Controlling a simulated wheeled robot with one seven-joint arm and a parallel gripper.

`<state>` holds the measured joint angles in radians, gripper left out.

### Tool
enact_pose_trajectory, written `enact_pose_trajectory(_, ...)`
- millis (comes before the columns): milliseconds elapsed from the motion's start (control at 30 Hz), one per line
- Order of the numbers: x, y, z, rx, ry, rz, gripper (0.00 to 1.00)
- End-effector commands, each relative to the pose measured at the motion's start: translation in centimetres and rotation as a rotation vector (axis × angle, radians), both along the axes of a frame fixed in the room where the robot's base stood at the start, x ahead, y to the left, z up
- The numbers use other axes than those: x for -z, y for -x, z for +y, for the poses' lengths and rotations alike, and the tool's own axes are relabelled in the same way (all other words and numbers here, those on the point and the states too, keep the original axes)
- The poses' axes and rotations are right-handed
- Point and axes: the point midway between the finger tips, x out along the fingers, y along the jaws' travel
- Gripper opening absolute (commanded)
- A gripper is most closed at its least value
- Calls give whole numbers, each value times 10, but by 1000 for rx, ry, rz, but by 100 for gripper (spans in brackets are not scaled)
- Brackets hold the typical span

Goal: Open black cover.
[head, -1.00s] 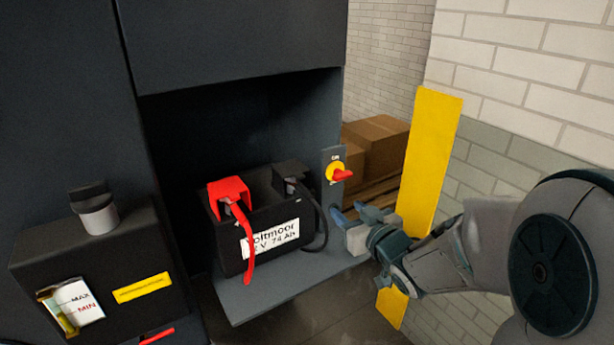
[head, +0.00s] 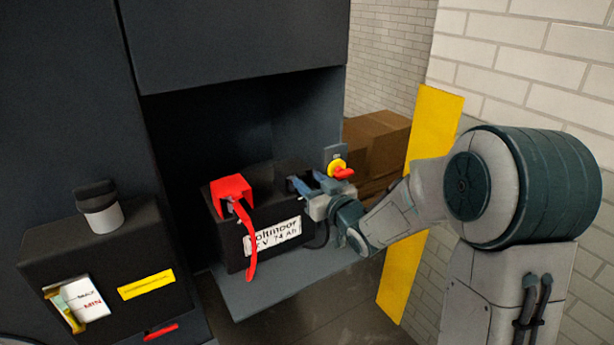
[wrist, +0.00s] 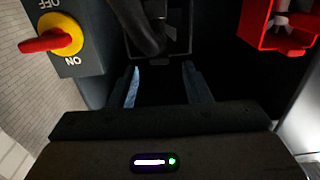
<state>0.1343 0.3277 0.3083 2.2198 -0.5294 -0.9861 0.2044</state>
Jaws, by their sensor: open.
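The black cover (wrist: 178,32) is the dark cap on the right-hand terminal of the battery (head: 238,247). In the wrist view it shows dimly at the top middle, with a thick black cable (wrist: 143,30) beside it. In the head view my gripper hides most of it. My gripper (head: 308,183) is open at the battery's right end, close to the cover. In the wrist view its two fingers (wrist: 162,84) stand apart, pointing at the cover, with nothing clearly between them. Whether they touch it I cannot tell.
A red cover (head: 231,190) with a red cable sits on the battery's left terminal. A yellow switch with a red handle (head: 341,172) stands just right of my gripper. The dark compartment surrounds the battery. A black box (head: 110,265) is at left, a yellow post (head: 433,125) at right.

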Motion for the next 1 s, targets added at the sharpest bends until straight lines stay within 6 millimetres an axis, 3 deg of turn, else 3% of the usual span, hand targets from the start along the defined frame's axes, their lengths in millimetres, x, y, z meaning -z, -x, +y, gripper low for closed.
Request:
enact_pose_trajectory(200,0,-17,11,0,0,0,44)
enact_pose_trajectory(533,0,-20,13,1,0,0,44)
enact_pose_trajectory(567,0,-20,13,1,0,0,41)
enact_pose_trajectory(700,0,-20,13,1,0,0,2)
enact_pose_trajectory(1000,-4,-21,12,3,7,11,0)
